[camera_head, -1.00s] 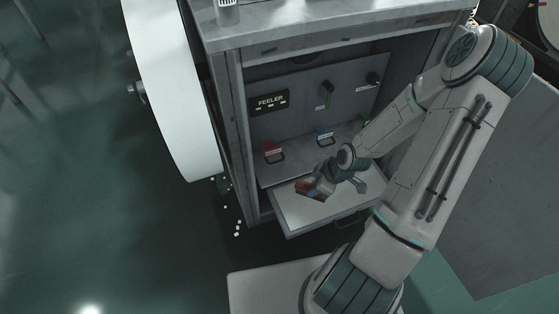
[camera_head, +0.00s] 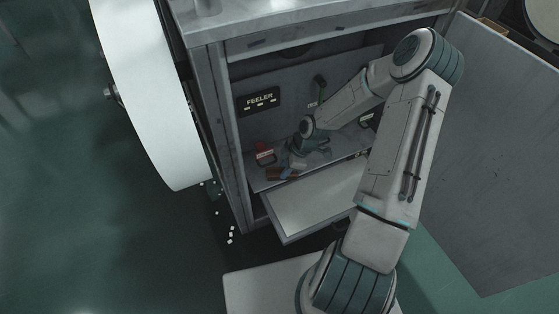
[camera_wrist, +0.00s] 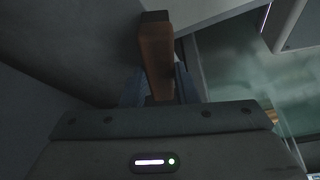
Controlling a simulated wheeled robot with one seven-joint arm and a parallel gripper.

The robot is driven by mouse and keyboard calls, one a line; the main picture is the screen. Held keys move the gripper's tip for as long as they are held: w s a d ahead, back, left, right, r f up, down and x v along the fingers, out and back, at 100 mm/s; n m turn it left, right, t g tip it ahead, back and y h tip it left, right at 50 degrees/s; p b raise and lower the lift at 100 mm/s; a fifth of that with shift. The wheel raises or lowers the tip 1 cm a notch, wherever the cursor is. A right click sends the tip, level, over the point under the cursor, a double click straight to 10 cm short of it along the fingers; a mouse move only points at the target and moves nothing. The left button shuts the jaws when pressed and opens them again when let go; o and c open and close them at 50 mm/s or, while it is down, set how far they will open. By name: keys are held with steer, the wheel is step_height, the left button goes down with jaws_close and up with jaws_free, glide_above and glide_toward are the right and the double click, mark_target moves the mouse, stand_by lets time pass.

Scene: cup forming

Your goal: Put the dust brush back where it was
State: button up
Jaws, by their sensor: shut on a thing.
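The dust brush (camera_head: 283,173) shows as a brown wooden piece at the front of the cabinet's inner shelf. My gripper (camera_head: 291,168) is shut on it, just above or at the shelf's front edge; I cannot tell whether the brush touches the shelf. In the wrist view the brown brush (camera_wrist: 156,52) sticks out between the fingers of my gripper (camera_wrist: 160,88). The cabinet shelf (camera_head: 262,183) lies under and behind the gripper.
A pull-out tray (camera_head: 305,205) juts out below the shelf. A red-marked item (camera_head: 264,155) stands left of my gripper. A FEELER box (camera_head: 258,101) and a dark-green-handled tool (camera_head: 319,88) are on the back panel. The open cabinet door (camera_head: 470,150) is at the right. White bits (camera_head: 230,235) lie on the floor.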

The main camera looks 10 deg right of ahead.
steer(key=w, duration=0.2)
steer(key=w+a+b, duration=0.1)
steer(key=w, duration=0.1)
steer(key=shift+w+f, duration=0.1)
steer(key=shift+w, duration=0.1)
steer(key=shift+f, duration=0.2)
steer(key=shift+f+b, duration=0.15)
steer(key=shift+b, duration=0.15)
steer(key=o, duration=0.9)
steer(key=shift+d, duration=0.1)
steer(key=p+v, duration=0.4)
steer(key=v, duration=0.8)
